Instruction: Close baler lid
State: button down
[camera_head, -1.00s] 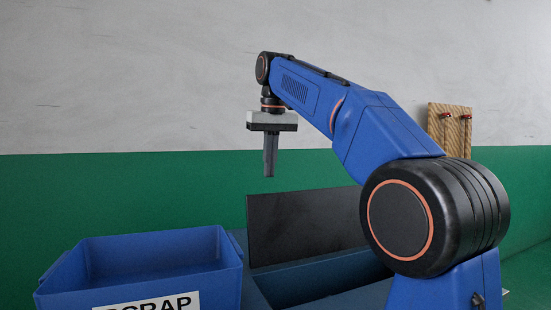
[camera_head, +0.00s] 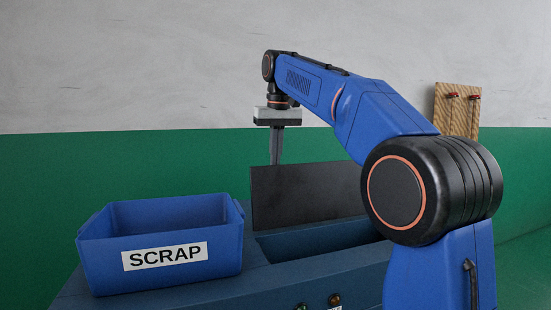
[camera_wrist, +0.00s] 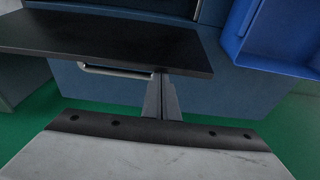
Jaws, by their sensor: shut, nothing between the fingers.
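The baler lid (camera_head: 306,195) is a dark flat panel standing raised at the back of the baler's opening in the head view. The baler (camera_head: 345,273) is a dark blue box with its opening uncovered. My gripper (camera_head: 276,157) points down behind the lid, near its left end, and the lid hides the fingertips. In the wrist view the shut, empty fingers (camera_wrist: 162,90) lie beside the lid's edge (camera_wrist: 110,38). A silver handle (camera_wrist: 115,71) shows just below that edge. I cannot tell whether the fingers touch the lid.
A blue bin marked SCRAP (camera_head: 160,272) stands on the baler left of the opening; it also shows in the wrist view (camera_wrist: 280,35). Buttons (camera_head: 334,299) sit on the baler's front. A wooden board (camera_head: 457,110) hangs on the wall behind, to the right.

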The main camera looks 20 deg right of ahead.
jog(key=shift+s+r, duration=0.1)
jog(key=shift+s, duration=0.05)
jog(key=shift+s+r+t, duration=0.15)
jog(key=shift+s+t, duration=0.45)
jog(key=shift+s, duration=0.55)
jog(key=s+f+t, duration=0.4)
jog(key=s+t, duration=0.4)
jog(key=s, duration=0.6)
jog(key=s+f, duration=0.2)
jog(key=f, duration=0.1)
jog(key=s+f, duration=0.3)
jog(key=f, duration=0.1)
jog(key=s+f, duration=0.2)
jog(key=f, duration=0.2)
jog(key=shift+s+d, duration=0.25)
jog(key=shift+d, duration=0.15)
jog(key=shift+s+f, duration=0.25)
jog(key=shift+f, duration=0.9)
